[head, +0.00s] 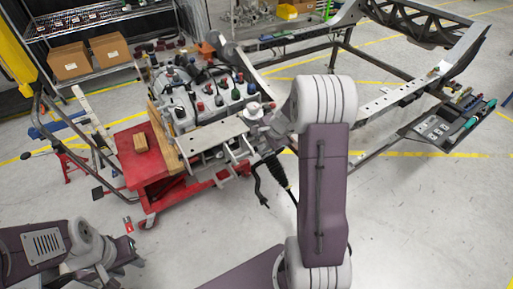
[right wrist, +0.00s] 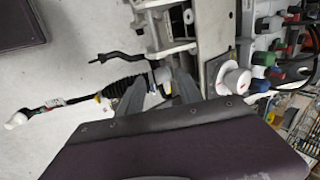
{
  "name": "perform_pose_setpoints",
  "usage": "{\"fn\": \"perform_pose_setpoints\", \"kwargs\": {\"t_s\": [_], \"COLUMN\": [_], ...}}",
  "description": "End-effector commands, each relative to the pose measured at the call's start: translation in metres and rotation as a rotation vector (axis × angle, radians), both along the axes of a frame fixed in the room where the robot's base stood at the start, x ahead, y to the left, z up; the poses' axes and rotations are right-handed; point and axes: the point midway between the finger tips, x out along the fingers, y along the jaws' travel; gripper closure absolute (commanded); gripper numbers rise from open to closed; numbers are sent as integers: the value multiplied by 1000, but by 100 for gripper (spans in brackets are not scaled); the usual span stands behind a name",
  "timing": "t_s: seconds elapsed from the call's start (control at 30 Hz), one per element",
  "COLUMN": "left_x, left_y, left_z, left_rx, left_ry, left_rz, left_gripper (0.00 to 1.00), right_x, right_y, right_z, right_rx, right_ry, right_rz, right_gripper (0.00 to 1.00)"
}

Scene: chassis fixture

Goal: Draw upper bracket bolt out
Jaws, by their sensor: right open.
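My right gripper (right wrist: 160,88) is open in the right wrist view, its two dark fingers pointing at the metal bracket (right wrist: 163,28) on the chassis fixture. A small pale piece lies near the fingertips; I cannot tell whether it is the upper bracket bolt. I see nothing clearly held. In the head view my right arm hides most of that gripper, beside the end of a pale flat plate (head: 213,137). A black bellows rod (head: 277,170) hangs below it. My left gripper (head: 128,252) is at the lower left, away from the fixture, its fingers too unclear to read.
A red cart (head: 140,178) carries a wooden block (head: 140,143). Several coloured caps (head: 219,100) stand on the fixture behind the plate. A white round knob (right wrist: 233,80) is right of my right gripper. A tool tray (head: 440,130) is at the right.

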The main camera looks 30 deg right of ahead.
Motion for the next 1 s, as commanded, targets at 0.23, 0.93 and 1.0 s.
{"fn": "perform_pose_setpoints", "kwargs": {"t_s": [0.23, 0.93, 1.0], "left_x": [0, 0, 0], "left_y": [0, 0, 0], "left_z": [-13, -15, -15], "left_rx": [0, 0, 0], "left_ry": [0, 0, 0], "left_rz": [0, 0, 0], "left_gripper": [64, 64, 64], "right_x": [26, 38, 38], "right_y": [3, 4, 4], "right_z": [-49, -67, -67], "right_rx": [2, 0, 0], "right_ry": [3, 1, 1], "right_rz": [2, 2, 2], "right_gripper": [58, 100, 100]}}
